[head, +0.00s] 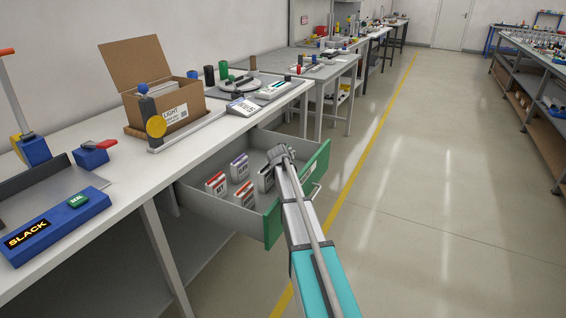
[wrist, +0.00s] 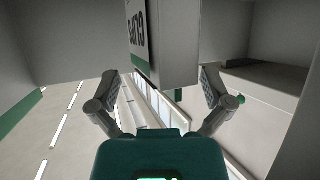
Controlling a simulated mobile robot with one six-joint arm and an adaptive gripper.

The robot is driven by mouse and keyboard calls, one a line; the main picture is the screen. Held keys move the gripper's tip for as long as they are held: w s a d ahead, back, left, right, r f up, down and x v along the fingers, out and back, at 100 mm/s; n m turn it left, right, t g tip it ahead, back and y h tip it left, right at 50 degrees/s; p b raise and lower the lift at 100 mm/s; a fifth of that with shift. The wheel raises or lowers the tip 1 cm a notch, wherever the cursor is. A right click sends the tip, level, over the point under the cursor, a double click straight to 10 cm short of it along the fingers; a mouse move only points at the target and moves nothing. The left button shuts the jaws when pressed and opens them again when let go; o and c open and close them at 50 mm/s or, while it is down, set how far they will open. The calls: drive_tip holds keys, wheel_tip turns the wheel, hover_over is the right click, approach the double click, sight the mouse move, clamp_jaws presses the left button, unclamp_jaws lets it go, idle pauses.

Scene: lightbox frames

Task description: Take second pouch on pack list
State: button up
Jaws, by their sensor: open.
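Several small white pouches stand in the open drawer (head: 240,215) in the head view. Two have red labels, (head: 216,184) and (head: 243,194), and one at the back has a purple label (head: 239,166). Another pouch (head: 265,179) stands beside my gripper (head: 280,155), partly hidden by it. In the wrist view, my gripper (wrist: 160,88) is open, its fingers apart on either side of a pale block (wrist: 172,45) with turned dark lettering, perhaps CLIPS, and a green edge. I cannot tell whether the fingers touch it. No pack list is readable.
The drawer has a green front (head: 296,193) and grey walls close to my arm. On the bench above stand an open carton (head: 160,90) marked LIGHT, a small display device (head: 243,106) and a blue SLACK unit (head: 55,226). The floor at the right is clear.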

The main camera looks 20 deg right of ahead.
clamp_jaws()
idle(0.4)
drive_tip(key=shift+r, duration=0.2)
wheel_tip(320, 180, up, 10)
drive_tip(key=p, duration=1)
drive_tip(key=shift+f, duration=0.15)
idle(0.5)
